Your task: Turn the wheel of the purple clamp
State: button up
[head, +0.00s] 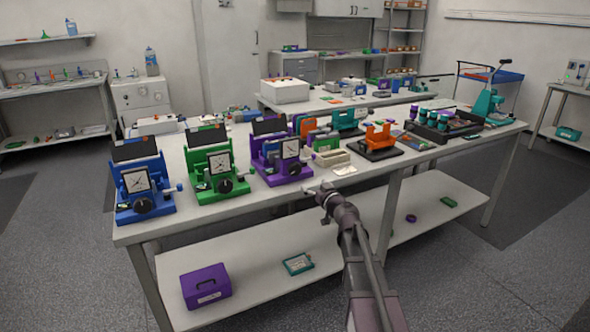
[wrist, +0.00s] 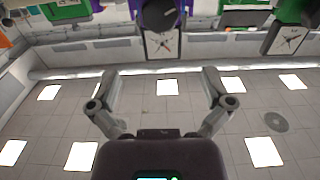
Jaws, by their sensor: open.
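The purple clamp (head: 262,166) stands upright on the workbench, third in a row after a blue and a green clamp. Its dark wheel (head: 294,169) is low on the front, below a white square dial (head: 290,149). My gripper (head: 322,190) is at the bench's front edge, right of and nearer than the purple clamp, apart from it. In the wrist view, which looks upside down, my gripper (wrist: 158,74) is open and empty. The wheel (wrist: 160,14) shows at the top centre, beyond the fingertips, with part of the purple body cut off by the frame.
The blue clamp (head: 140,185) and green clamp (head: 215,166) stand left of the purple one. A purple box (head: 205,286) lies on the lower shelf (head: 245,285). The bench's front strip is mostly clear.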

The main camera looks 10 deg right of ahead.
aim_at(296, 169)
jog(key=x, duration=1.3)
jog(key=shift+w+a+f, duration=0.1)
jog(key=shift+w, duration=0.25)
jog(key=c, duration=1)
